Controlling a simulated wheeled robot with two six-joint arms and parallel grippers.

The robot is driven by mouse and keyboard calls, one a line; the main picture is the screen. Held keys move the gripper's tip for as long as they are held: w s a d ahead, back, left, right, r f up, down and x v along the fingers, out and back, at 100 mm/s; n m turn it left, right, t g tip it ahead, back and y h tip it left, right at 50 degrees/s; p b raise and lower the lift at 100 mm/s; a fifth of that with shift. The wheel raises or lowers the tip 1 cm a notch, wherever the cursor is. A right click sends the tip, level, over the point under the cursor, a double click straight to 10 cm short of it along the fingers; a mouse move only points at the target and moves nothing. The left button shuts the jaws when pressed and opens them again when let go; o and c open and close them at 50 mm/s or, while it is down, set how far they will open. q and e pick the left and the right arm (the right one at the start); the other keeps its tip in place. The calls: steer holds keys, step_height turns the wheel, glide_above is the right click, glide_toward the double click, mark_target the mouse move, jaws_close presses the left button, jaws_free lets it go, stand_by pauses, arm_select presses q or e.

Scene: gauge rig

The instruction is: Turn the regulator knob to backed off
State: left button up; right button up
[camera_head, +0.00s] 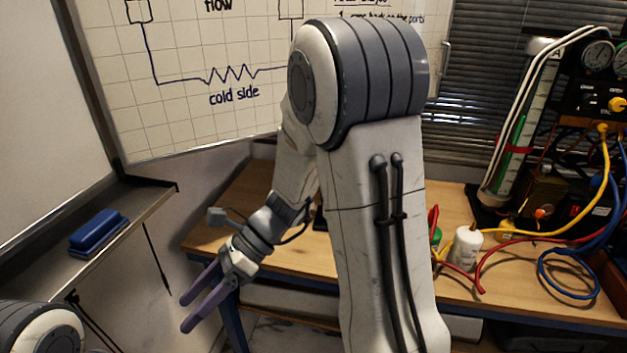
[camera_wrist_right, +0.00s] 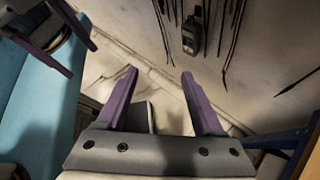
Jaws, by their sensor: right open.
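A yellow knob (camera_head: 617,104) sits on the dark gauge panel at the far right of the head view. An orange knob (camera_head: 543,211) shows lower on the rig; I cannot tell for sure which is the regulator knob. My right gripper (camera_head: 187,312) hangs at the lower left, open and empty, pointing down in front of the bench and far from both knobs. Its spread purple fingers also show in the right wrist view (camera_wrist_right: 158,85). Purple fingers of my left gripper (camera_wrist_right: 84,60) show apart, partly cut off, at that view's top left. My right arm hides the bench's middle.
The wooden bench (camera_head: 280,255) carries a white bottle (camera_head: 465,248) and red, yellow and blue hoses (camera_head: 570,280) below the rig. A shelf (camera_head: 130,222) with a blue eraser (camera_head: 98,232) juts out at left. A whiteboard (camera_head: 190,110) stands behind.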

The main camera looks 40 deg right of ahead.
steer(key=w+d+m+t+h, duration=0.1)
steer(key=w+d+m+t, duration=0.6)
steer(key=d+m, duration=0.35)
steer(key=w+d+m+t+h, duration=0.1)
steer(key=w+d+m+t, duration=0.5)
steer(key=d+m, duration=0.4)
steer(key=s+d+f+m+t+h, duration=0.1)
steer(key=d+f+m+t+h, duration=0.15)
steer(key=d+m+h, duration=0.6)
steer(key=s+d+f+m+t+h, duration=0.1)
steer(key=s+d+m+t, duration=0.15)
steer(key=d, duration=1.15)
steer(key=w+p, duration=0.1)
steer(key=w, duration=1)
steer(key=shift+a+m+p, duration=0.15)
steer(key=shift+m+p, duration=0.15)
steer(key=shift+m, duration=0.05)
jaws_close()
